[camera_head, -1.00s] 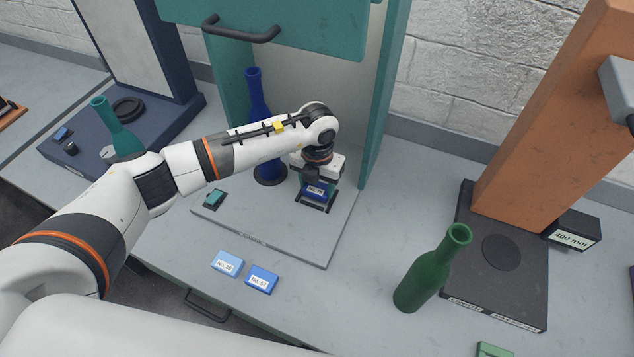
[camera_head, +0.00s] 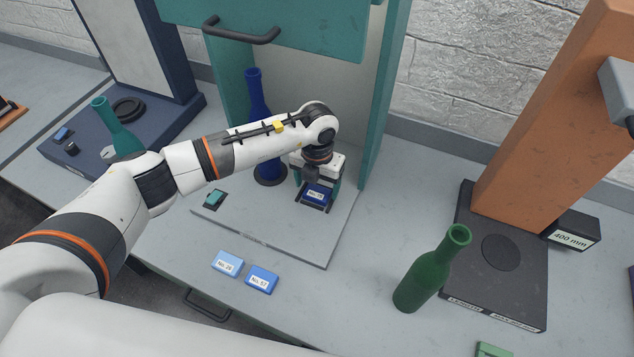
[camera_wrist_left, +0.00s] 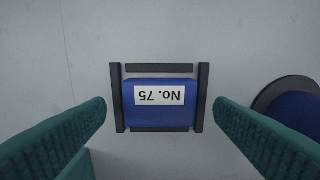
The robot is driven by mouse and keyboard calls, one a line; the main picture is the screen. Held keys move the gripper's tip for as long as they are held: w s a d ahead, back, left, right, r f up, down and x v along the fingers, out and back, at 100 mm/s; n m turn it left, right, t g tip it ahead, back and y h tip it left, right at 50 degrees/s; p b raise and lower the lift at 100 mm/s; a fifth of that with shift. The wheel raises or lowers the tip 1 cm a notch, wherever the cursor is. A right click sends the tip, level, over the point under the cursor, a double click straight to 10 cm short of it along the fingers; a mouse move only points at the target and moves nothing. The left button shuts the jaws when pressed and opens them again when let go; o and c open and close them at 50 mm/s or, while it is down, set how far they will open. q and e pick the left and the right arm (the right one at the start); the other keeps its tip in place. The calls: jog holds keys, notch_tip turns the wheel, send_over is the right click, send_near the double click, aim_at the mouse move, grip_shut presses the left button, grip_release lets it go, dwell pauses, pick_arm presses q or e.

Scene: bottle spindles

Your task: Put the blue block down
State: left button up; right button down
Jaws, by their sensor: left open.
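The dark blue block (camera_head: 316,192), labelled "No. 75", sits in a black frame (camera_head: 303,203) on the grey base plate of the teal stand. In the left wrist view the blue block (camera_wrist_left: 160,112) lies inside the frame (camera_wrist_left: 204,97), with its label upside down. My left gripper (camera_head: 318,190) is open above it. Its two teal fingers, also in the left wrist view (camera_wrist_left: 160,112), are on either side of the frame, apart from the block. My right gripper is not in view.
A dark blue bottle (camera_head: 257,100) stands on a round black disc left of the gripper. A teal switch (camera_head: 214,198) is at the plate's left. Two lighter blue blocks (camera_head: 227,263) (camera_head: 262,280) lie in front. A green bottle (camera_head: 425,280) stands at right, before the orange stand (camera_head: 545,120).

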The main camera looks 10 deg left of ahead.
aim_at(317, 192)
pick_arm(q)
notch_tip(317, 192, up, 12)
jog(key=b, duration=0.4)
jog(key=shift+s, duration=0.15)
